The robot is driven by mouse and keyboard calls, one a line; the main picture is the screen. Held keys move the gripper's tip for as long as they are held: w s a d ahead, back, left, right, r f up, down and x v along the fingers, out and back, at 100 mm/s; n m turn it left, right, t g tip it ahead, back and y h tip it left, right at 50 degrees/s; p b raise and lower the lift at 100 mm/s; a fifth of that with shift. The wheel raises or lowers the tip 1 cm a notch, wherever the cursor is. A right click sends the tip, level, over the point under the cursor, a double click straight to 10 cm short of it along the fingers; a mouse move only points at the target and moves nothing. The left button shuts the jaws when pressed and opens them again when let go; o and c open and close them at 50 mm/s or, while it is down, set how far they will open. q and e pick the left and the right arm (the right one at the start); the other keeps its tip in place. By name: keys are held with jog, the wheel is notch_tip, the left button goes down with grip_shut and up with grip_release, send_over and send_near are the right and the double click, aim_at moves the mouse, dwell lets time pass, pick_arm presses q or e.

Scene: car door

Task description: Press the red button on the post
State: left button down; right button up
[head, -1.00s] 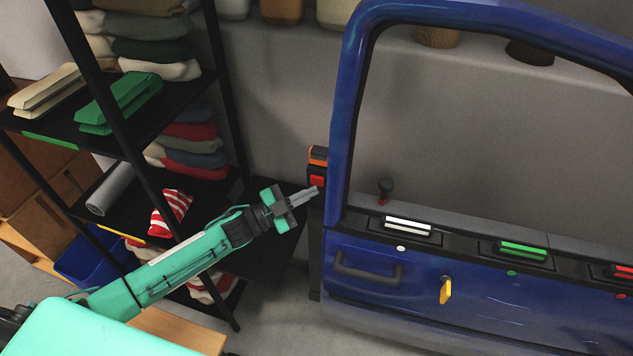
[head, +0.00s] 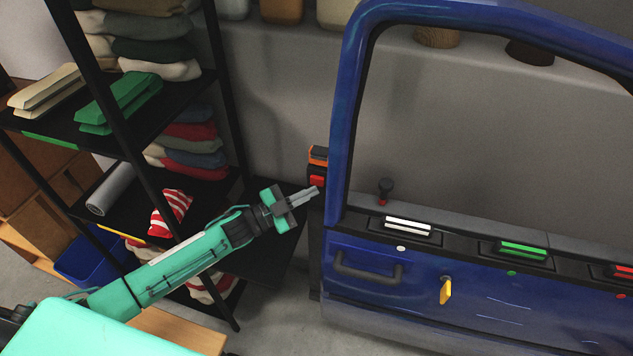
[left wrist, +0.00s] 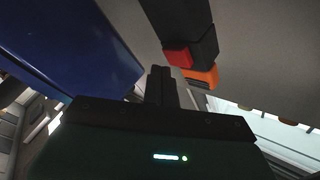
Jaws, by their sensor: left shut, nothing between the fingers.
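The red button (head: 317,181) sits on the black post (head: 315,240) just left of the blue door frame, below an orange part. In the left wrist view the red button (left wrist: 178,57) is on the dark post (left wrist: 180,18), just beyond and to the right of the fingertips. My left gripper (head: 316,191) is shut and empty, its fingertips at the lower edge of the button. It also shows in the left wrist view (left wrist: 160,70). I cannot tell whether the fingertips touch the button. My right gripper is not in view.
The blue car door (head: 400,310) stands right of the post, with a grey handle (head: 368,274) and a yellow key-like part (head: 445,291). A black shelf (head: 120,160) with folded cloth stands at the left, close behind my left arm.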

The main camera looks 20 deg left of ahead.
pick_arm(q)
jog(key=shift+w, duration=0.1)
jog(key=shift+w, duration=0.3)
jog(key=shift+w, duration=0.5)
dwell(0.8)
jog(key=shift+s, duration=0.15)
jog(key=shift+s+p, duration=0.4)
jog(key=shift+s, duration=0.35)
jog(key=shift+s, duration=0.1)
